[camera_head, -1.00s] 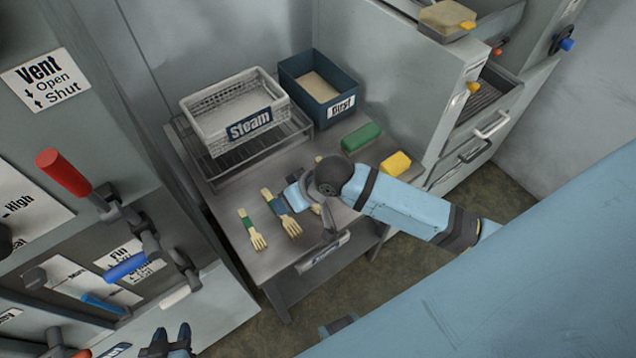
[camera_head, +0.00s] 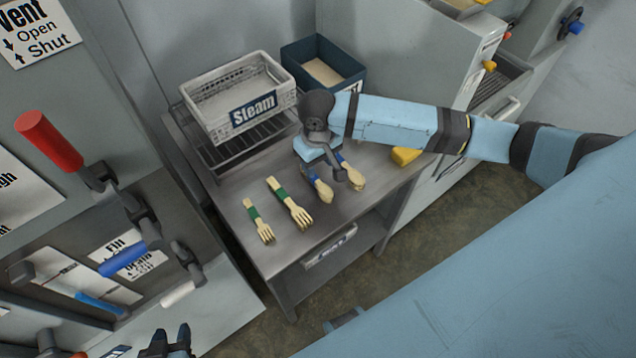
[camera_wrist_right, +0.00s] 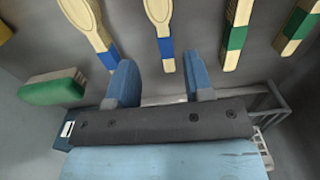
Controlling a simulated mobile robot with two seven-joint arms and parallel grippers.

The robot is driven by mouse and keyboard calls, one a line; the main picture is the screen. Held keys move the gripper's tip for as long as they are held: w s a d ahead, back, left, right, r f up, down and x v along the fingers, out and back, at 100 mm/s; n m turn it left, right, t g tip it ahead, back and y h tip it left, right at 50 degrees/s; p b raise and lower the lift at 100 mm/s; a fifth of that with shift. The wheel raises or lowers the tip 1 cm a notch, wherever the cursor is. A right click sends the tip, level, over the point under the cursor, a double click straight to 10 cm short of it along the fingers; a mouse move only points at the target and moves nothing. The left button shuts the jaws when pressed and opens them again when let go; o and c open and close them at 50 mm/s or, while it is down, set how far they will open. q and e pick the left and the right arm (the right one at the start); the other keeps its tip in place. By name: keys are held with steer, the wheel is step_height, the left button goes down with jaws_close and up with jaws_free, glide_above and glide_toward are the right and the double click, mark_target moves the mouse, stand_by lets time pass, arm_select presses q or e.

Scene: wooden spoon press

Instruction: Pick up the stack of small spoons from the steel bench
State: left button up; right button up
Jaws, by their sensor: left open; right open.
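The small spoon stack (camera_head: 323,191), pale wood with a blue band, lies on the steel bench (camera_head: 275,250). It also shows in the right wrist view (camera_wrist_right: 159,22). A larger spoon stack (camera_head: 356,178) with a blue band lies to its right, and on the left in the wrist view (camera_wrist_right: 82,18). My right gripper (camera_head: 322,165) is open above the spoon handles and hides part of them. In the wrist view the small stack's handle end lies between its two blue fingers (camera_wrist_right: 160,82). My left gripper (camera_head: 170,342) is open and empty at the bottom edge, away from the bench.
Two fork stacks with green bands (camera_head: 290,204) (camera_head: 258,222) lie left of the spoons. A white "Steam" basket (camera_head: 205,125) on a rack and a dark blue bin (camera_head: 345,70) stand behind.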

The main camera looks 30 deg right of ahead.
mark_target(317, 180)
steer(key=f, duration=0.6)
steer(key=shift+s+a+f, duration=0.1)
steer(key=shift+a+f, duration=0.15)
jaws_close()
